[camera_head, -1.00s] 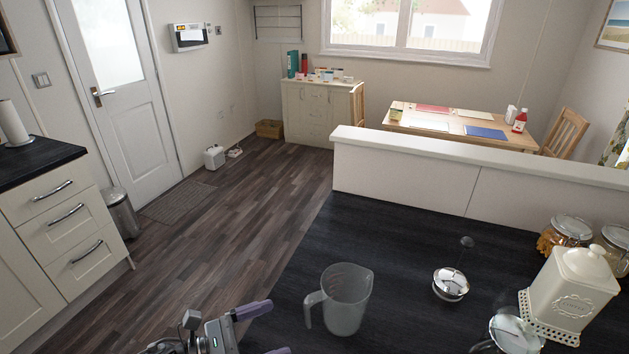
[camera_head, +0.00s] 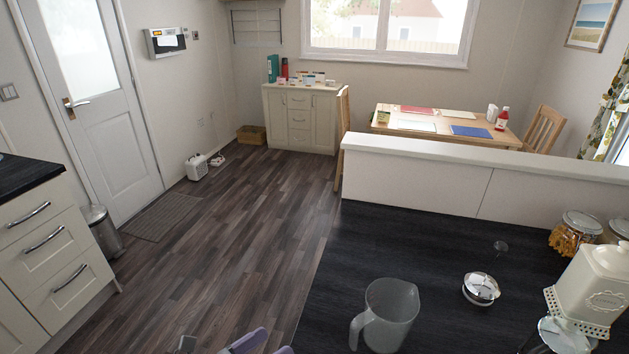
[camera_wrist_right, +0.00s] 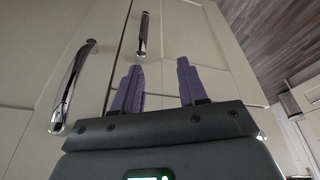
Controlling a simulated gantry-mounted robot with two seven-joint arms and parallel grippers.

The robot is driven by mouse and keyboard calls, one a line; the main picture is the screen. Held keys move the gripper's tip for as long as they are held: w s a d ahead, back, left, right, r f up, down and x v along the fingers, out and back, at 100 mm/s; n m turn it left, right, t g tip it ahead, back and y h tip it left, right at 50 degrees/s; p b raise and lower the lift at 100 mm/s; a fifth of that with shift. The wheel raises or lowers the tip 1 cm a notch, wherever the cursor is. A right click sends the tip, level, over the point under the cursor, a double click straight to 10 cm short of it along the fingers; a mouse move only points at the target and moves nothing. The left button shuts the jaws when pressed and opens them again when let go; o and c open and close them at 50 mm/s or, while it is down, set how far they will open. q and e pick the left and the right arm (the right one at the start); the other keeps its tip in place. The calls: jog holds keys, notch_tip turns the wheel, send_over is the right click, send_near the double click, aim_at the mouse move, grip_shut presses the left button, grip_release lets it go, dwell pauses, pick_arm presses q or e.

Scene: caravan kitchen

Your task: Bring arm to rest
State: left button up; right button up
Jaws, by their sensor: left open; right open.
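My left gripper (camera_head: 262,344) shows at the bottom edge of the head view, beside the counter's left edge. Its purple fingers are apart and hold nothing that I can see; most of it is cut off by the frame. My right gripper (camera_wrist_right: 160,85) shows in the right wrist view. Its two purple fingers are spread with nothing between them, in front of cream cupboard doors (camera_wrist_right: 200,40). The right arm does not show in the head view.
On the dark counter (camera_head: 415,235) stand a clear measuring jug (camera_head: 390,315), a silver plunger lid (camera_head: 481,289), a cream canister (camera_head: 592,290) and glass jars (camera_head: 574,235). Metal handles (camera_wrist_right: 72,88) stick out near my right gripper. The wooden floor (camera_head: 235,225) is open.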

pick_arm(q)
jog(key=s+a+f+m+g+y, duration=0.2)
jog(key=s+a+f+m+y, duration=0.35)
jog(key=m, duration=0.65)
jog(key=s+a+f+m+g+y, duration=0.3)
jog(key=s+f+m, duration=0.3)
jog(key=s+m, duration=0.4)
jog(key=s+a+f+m+g+y, duration=0.2)
jog(key=s+a+f+m+y, duration=0.3)
jog(key=m, duration=0.8)
notch_tip(320, 180, up, 18)
jog(key=s+g+p, duration=0.1)
jog(key=s+p, duration=0.1)
jog(key=p, duration=1.7)
jog(key=shift+s+d+f+n, duration=0.2)
jog(key=shift+s+n, duration=0.1)
pick_arm(e)
notch_tip(320, 180, up, 19)
jog(key=shift+a, duration=0.45)
pick_arm(q)
jog(key=shift+h, duration=0.25)
pick_arm(e)
jog(key=shift+a, duration=0.1)
